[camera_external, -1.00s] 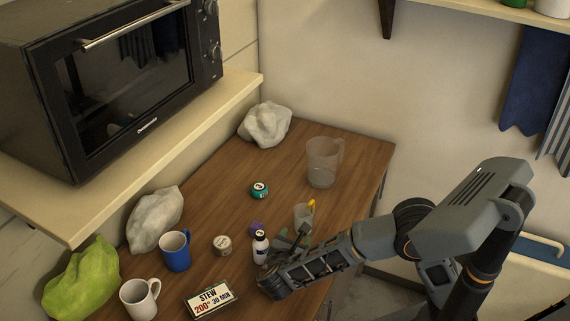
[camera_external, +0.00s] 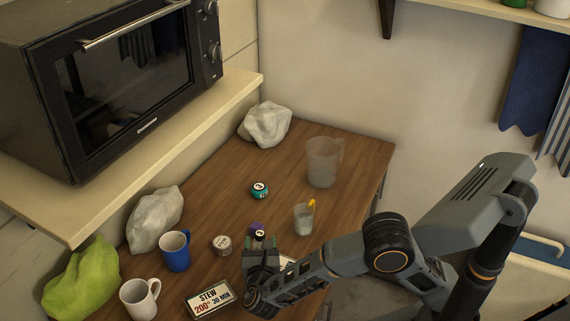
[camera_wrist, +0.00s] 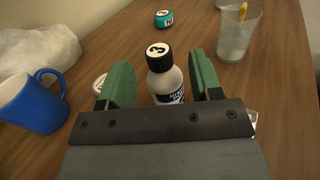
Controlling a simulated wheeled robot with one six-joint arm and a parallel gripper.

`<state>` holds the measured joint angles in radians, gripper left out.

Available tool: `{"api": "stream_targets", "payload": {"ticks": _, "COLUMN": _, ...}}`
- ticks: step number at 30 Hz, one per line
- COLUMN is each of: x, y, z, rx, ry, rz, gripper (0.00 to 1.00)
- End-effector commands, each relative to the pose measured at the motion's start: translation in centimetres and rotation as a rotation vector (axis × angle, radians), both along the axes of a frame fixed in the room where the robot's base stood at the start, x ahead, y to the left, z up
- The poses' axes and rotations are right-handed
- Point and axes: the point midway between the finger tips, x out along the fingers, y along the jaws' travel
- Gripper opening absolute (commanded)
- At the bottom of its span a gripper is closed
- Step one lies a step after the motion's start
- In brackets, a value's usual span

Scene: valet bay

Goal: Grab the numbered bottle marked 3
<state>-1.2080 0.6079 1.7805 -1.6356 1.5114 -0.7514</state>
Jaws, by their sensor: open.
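The white bottle with a black cap marked 3 (camera_wrist: 167,84) stands upright in the wrist view, between the green fingers of my gripper (camera_wrist: 163,82). A gap shows on each side of it, and its lower part is hidden by the gripper body. In the external view the bottle's dark cap (camera_external: 261,237) shows just beyond my gripper (camera_external: 262,243), which hides most of its body. My gripper is open and low over the table.
A blue mug (camera_external: 175,251), a sign (camera_external: 209,299) and a glass (camera_external: 303,219) stand around. A teal jar (camera_external: 259,190) is farther back, with bare wood around it.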

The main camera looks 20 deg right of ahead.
Motion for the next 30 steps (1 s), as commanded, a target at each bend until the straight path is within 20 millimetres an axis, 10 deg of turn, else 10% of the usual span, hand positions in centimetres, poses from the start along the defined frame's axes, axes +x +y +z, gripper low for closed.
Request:
{"api": "stream_targets", "payload": {"ticks": 22, "x": 5.1, "y": -1.3, "z": 0.1, "rx": 0.000, "ry": 0.001, "rz": -0.001, "gripper": 0.59}}
{"api": "stream_targets", "payload": {"ticks": 30, "x": 5.1, "y": -1.3, "z": 0.1, "rx": 0.000, "ry": 0.001, "rz": -0.001, "gripper": 0.34}}
